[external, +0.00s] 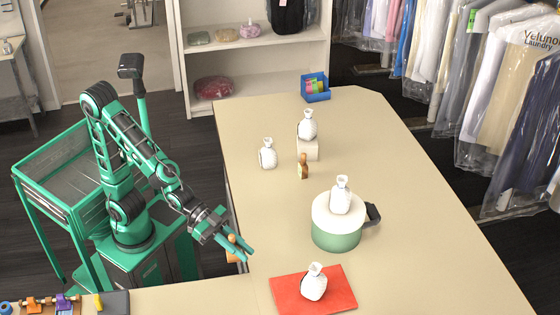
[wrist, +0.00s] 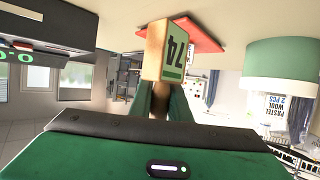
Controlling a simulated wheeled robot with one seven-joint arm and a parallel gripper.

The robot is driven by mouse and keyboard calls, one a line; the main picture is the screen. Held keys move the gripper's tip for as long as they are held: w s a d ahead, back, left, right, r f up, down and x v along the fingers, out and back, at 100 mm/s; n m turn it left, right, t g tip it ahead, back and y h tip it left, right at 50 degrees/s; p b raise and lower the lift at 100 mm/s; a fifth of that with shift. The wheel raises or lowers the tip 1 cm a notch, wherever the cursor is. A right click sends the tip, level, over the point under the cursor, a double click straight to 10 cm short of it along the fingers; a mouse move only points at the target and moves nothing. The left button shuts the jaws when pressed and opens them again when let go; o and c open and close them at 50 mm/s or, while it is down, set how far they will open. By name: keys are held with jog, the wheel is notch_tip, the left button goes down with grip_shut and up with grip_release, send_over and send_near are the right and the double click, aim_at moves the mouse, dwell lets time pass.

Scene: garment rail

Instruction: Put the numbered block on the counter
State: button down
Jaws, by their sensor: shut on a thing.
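The numbered block (wrist: 166,50) is wooden with a pale and green label reading 74. It fills the space just past the fingertips in the wrist view. My gripper (wrist: 163,98) is shut on it. In the external view my gripper (external: 240,246) is at the left edge of the counter (external: 400,190), with a small part of the wooden block (external: 232,240) showing by the fingers. The fingers hide most of the block there. I cannot tell its exact height over the counter edge.
A red mat (external: 335,280) with a white bottle (external: 314,283) lies to the right of my gripper. A green pot (external: 337,235) bears another bottle. Farther back are more bottles, a small brown object (external: 303,166) and a blue box (external: 316,88). The counter between is bare.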

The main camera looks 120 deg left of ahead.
jog(key=w+d+f+m+h, duration=0.1)
jog(key=d+f, duration=0.1)
jog(key=w+d+f+m+h, duration=0.1)
jog(key=d+f+h, duration=0.1)
jog(key=w+d+f+m+g+h, duration=0.1)
jog(key=w+d, duration=0.1)
jog(key=d, duration=0.1)
jog(key=shift+w+f+m, duration=0.1)
jog(key=shift+f+m, duration=0.3)
jog(key=s+a+r+m+g+h, duration=0.9)
jog(key=a+m+g, duration=0.1)
jog(key=m+g, duration=0.35)
jog(key=shift+m+t, duration=0.25)
jog(key=shift+t, duration=0.2)
jog(key=shift+w+d+f, duration=0.75)
jog(key=shift+d+f, duration=1.15)
jog(key=shift+w+d+f, duration=0.8)
jog(key=shift+d+f, duration=1.1)
jog(key=shift+f, duration=0.05)
jog(key=shift+w+d+f, duration=0.75)
jog(key=shift+d+f, duration=1.15)
jog(key=c, duration=1.7)
grip_release()
jog(key=shift+f, duration=0.1)
jog(key=shift+o, duration=0.2)
